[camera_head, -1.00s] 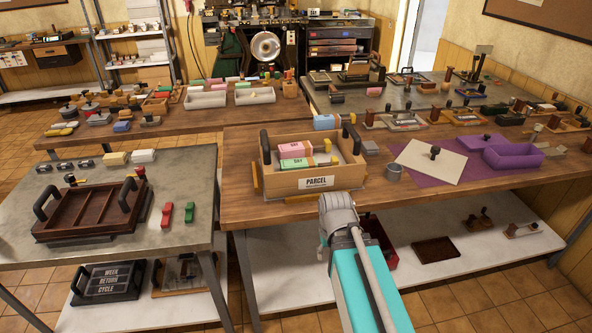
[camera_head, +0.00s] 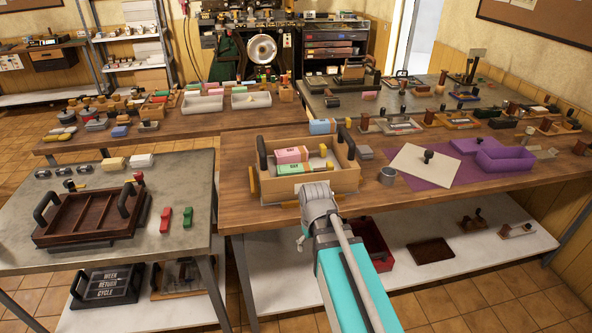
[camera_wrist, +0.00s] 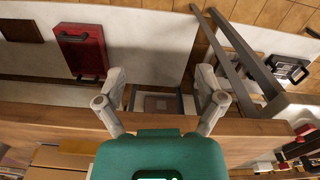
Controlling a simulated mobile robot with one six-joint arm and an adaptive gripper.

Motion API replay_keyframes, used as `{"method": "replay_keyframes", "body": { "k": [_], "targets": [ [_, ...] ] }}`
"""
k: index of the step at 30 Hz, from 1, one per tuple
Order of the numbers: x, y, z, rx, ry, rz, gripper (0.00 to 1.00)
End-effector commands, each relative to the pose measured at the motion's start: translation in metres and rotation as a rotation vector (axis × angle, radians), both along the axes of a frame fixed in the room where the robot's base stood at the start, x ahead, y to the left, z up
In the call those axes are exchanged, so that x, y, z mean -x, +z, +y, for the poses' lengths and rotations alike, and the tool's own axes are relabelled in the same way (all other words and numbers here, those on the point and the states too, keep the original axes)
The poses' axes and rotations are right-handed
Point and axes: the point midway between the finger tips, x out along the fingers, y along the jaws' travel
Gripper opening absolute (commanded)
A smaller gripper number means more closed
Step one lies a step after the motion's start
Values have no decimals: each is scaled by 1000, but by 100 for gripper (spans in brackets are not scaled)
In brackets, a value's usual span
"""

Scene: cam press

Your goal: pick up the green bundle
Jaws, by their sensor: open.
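The green bundle (camera_head: 290,169) lies in a light wooden tray (camera_head: 322,183) on the middle table, in front of a pink bundle (camera_head: 291,154). The wrist view looks past the table's edge to the lower shelf, and the green bundle is not recognisable there. In the head view my arm ends just in front of the tray and covers part of its front; the gripper's fingers are not seen there.
A red tray (camera_wrist: 80,50) is on the lower shelf. A dark divided tray (camera_head: 90,217) is on the left table.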

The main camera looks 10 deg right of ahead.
Motion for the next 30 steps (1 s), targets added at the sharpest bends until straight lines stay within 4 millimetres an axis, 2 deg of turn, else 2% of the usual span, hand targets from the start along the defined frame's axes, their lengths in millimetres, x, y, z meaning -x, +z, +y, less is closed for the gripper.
{"method": "replay_keyframes", "body": {
  "k": [1, 21, 27, 30],
  "targets": [
    [-16, 17, 0, 0, 47, 0, 89],
    [-182, 151, -3, 1, 904, 0, 89],
    [-227, 186, -4, 0, 1150, 0, 89],
    [-244, 198, -5, 0, 1245, 0, 89]
  ]
}}
